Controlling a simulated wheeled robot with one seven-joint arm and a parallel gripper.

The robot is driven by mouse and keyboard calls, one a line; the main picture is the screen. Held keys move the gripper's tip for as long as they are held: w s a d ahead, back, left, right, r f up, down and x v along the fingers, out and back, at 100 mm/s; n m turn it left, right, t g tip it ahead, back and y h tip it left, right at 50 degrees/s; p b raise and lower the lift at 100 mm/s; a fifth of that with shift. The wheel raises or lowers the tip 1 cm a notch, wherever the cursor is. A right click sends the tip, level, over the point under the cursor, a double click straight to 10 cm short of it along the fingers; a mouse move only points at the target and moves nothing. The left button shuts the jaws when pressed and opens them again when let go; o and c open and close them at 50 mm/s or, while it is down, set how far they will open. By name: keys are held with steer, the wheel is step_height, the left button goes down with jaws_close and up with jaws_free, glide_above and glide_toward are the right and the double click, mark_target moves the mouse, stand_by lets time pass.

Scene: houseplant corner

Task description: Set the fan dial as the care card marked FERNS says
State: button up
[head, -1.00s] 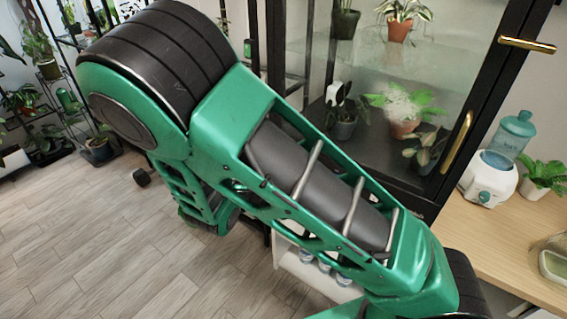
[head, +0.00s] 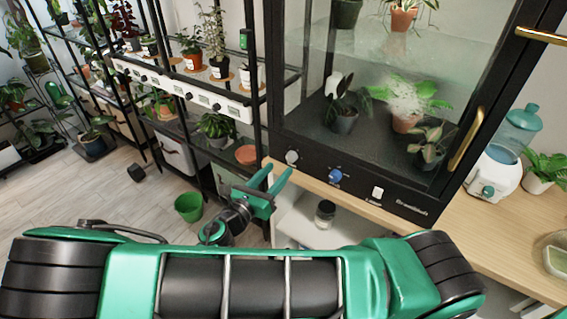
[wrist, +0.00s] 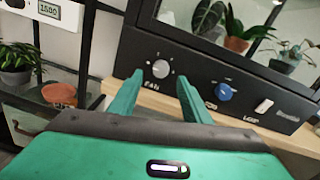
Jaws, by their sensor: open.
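The fan dial (wrist: 160,69) is a grey-white knob above the label FAN, at the left of the cabinet's black front panel (wrist: 190,84). The same dial (head: 291,157) shows in the head view at the panel's left end. My gripper (wrist: 152,92) is open and empty in the wrist view, its two green fingers on either side of the dial's place in the picture. In the head view my gripper (head: 281,180) is just below and left of the dial, apart from it. The dial's exact setting is too small to read. I cannot make out a card marked FERNS.
A blue dial (head: 335,176) and a white switch (head: 377,192) sit right of the fan dial. A gold door handle (head: 467,140) juts out. A plant shelf (head: 262,98) stands left. A humidifier (head: 495,172) stands on the wooden table (head: 470,235).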

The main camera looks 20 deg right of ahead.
mark_target(289, 159)
steer(key=shift+x, duration=2.75)
steer(key=shift+s, duration=0.1)
steer(key=shift+c, duration=0.4)
steer(key=c, duration=1)
